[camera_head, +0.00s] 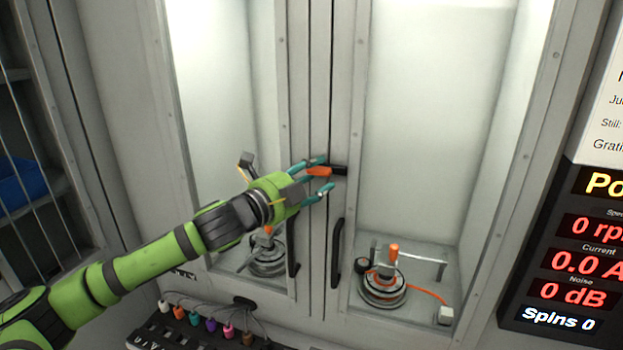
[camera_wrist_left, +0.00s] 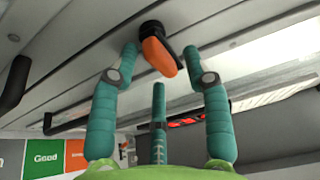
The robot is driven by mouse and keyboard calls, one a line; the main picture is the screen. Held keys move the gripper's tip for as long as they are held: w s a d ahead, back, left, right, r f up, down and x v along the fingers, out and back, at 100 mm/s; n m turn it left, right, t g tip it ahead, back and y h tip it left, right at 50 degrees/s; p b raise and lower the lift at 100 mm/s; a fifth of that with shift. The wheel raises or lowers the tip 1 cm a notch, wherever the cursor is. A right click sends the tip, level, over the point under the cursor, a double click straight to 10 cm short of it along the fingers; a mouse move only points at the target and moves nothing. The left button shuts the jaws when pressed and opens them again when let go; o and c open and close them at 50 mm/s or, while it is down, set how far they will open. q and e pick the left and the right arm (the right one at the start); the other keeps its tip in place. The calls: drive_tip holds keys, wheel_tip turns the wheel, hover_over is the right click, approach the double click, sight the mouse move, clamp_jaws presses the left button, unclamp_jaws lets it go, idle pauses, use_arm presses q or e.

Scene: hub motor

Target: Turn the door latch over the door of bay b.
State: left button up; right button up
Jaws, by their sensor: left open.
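The door latch has an orange lever (camera_head: 319,171) on a black base (camera_head: 339,170), near the meeting edges of the two glazed bay doors. Its lever points left from the base in the head view. My left gripper (camera_head: 324,175) is open, with its teal fingers on either side of the lever. In the left wrist view, the orange lever (camera_wrist_left: 158,56) hangs between the fingertips (camera_wrist_left: 160,52), with the black base (camera_wrist_left: 152,29) beyond it. I cannot tell whether a finger touches it. No readable label shows which door is bay b. My right gripper is not in view.
Black door handles stand below the latch, one on the left door (camera_head: 292,245) and one on the right (camera_head: 337,252). Each bay holds a motor, the right one (camera_head: 382,290) with an orange top. A red-digit display (camera_head: 570,260) is at the right.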

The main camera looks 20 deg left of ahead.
use_arm(q)
drive_tip(key=v, duration=1.2)
